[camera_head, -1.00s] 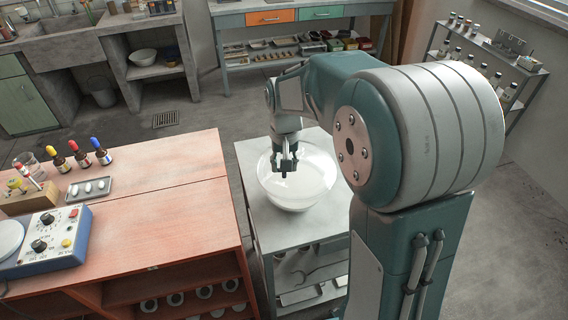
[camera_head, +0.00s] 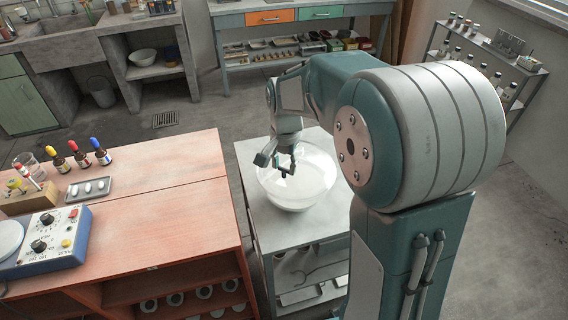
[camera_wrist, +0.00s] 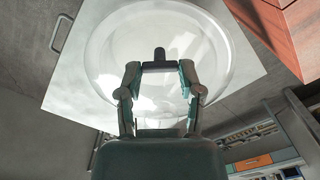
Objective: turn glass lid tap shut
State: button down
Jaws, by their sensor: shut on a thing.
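A round clear glass vessel with a domed glass lid (camera_head: 318,170) stands on a grey-white cabinet top. In the wrist view the lid (camera_wrist: 222,50) fills the upper middle. The dark tap (camera_wrist: 160,56) sits at its centre, with a crossbar between my fingers and a short stub pointing away from my wrist. My gripper (camera_wrist: 160,68) has one finger at each end of the crossbar and is shut on the tap. In the head view my gripper (camera_head: 281,163) points down over the lid, its fingers turned at a slant; they largely hide the tap there.
A red wooden bench (camera_head: 150,215) stands left of the cabinet (camera_head: 270,232), with a gap between. It carries a blue control box (camera_head: 48,242), a small tray (camera_head: 90,188) and dropper bottles. Shelves stand at the back and right. The cabinet top around the vessel is clear.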

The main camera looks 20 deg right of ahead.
dwell(0.3)
jog(key=c, duration=0.5)
grip_release()
jog(key=shift+a, duration=0.1)
notch_tip(320, 180, up, 12)
jog(key=shift+w+f, duration=0.1)
jog(key=s+n+t, duration=0.2)
jog(key=s+n, duration=0.1)
jog(key=s, duration=0.4)
jog(key=s+n+t, duration=0.1)
jog(key=s+n, duration=0.2)
jog(key=s, duration=0.4)
jog(key=s+f+n+t, duration=0.1)
jog(key=s+n+t, duration=0.1)
jog(key=s, duration=0.5)
jog(key=shift+n+t, duration=0.3)
jog(key=shift+n, duration=0.1)
